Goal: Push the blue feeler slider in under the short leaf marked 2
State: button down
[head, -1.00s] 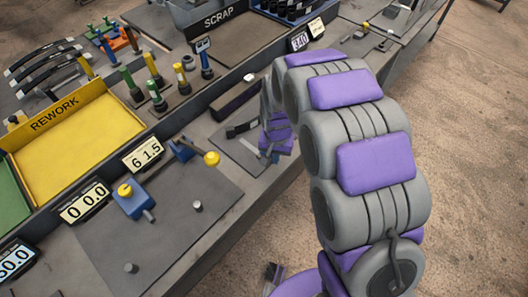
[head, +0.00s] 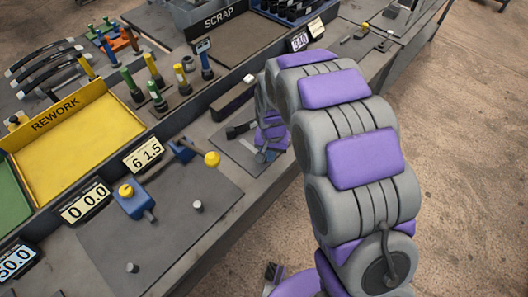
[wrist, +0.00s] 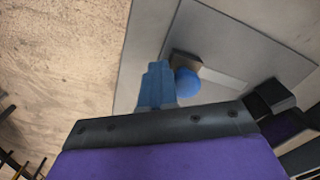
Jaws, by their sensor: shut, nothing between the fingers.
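My gripper (wrist: 157,70) is shut and empty; its blue-grey fingers point down to the grey plate in the wrist view. The round blue knob (wrist: 186,82), which looks like part of the blue feeler slider, is just right of the fingers; I cannot tell whether they touch. A pale flat strip (wrist: 222,80) runs from beside the knob toward a black block at the right. I cannot tell whether it is the short leaf, and no mark 2 is readable. In the head view my gripper (head: 266,150) is low over the plate and hides the slider.
A black block (head: 240,129) stands left of my gripper. The yellow REWORK tray (head: 75,150) is at the left. The bench edge lies right of the plate.

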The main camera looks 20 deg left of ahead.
jog(key=shift+w+a, duration=0.1)
jog(key=shift+a, duration=0.15)
jog(key=shift+w+a+r, duration=0.1)
jog(key=shift+w+a, duration=0.1)
jog(key=shift+a, duration=0.3)
jog(key=shift+d+p, duration=0.1)
jog(key=shift+p, duration=0.3)
dwell(0.8)
notch_tip(320, 180, up, 7)
jog(key=p, duration=0.2)
jog(key=shift+p, duration=0.4)
dwell(0.5)
dwell(0.5)
